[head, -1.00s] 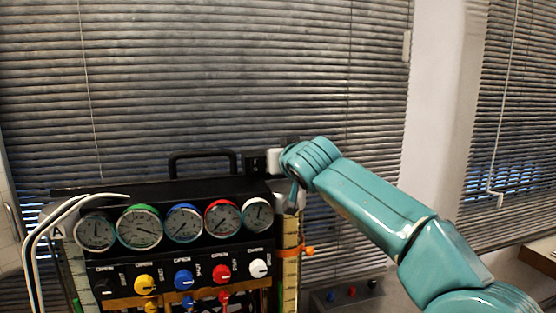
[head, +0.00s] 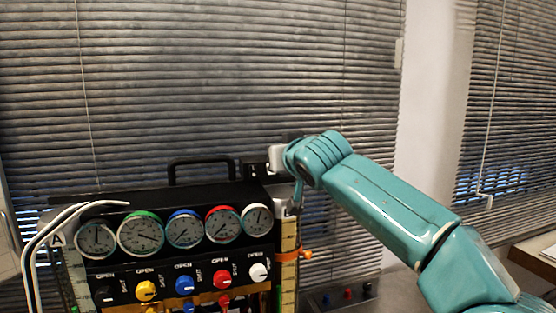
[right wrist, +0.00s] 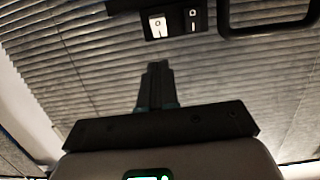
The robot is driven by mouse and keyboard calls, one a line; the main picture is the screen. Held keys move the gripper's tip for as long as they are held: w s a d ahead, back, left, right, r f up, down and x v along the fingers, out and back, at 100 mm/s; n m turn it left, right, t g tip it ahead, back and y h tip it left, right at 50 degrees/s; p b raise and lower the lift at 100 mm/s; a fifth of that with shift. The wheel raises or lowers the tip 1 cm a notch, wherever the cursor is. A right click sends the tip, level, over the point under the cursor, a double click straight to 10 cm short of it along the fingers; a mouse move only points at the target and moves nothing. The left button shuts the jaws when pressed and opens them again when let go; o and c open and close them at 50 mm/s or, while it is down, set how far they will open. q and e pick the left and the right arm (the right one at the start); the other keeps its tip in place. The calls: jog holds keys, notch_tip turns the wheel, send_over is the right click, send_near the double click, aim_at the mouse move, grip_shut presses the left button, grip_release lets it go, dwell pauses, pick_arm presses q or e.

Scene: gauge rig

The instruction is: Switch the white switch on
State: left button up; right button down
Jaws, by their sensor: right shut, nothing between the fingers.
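The white switch (right wrist: 158,26) is a small rocker in a black housing at the top of the right wrist view, beside a black switch (right wrist: 193,19). I cannot tell which way the white switch is set. My right gripper (right wrist: 158,67) is shut and empty. Its dark fingertips show below the white switch in that view, apart from it in the picture. In the head view my teal right arm ends at the rig's top right corner, by the dark switch housing (head: 253,166). The fingertips cannot be made out there. My left gripper is not in view.
The black gauge rig (head: 120,200) carries several dials and coloured knobs. A black carry handle (head: 201,163) stands on top, left of the switch housing. White hoses (head: 85,206) curve over its left side. Window blinds (head: 220,70) hang behind. Space above the rig is clear.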

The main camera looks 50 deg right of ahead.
jog(key=s+a+r+b, duration=0.1)
jog(key=s+a+r, duration=0.2)
jog(key=s+r, duration=0.2)
jog(key=shift+s+a, duration=0.25)
jog(key=shift+s, duration=0.6)
jog(key=shift+w+d, duration=0.1)
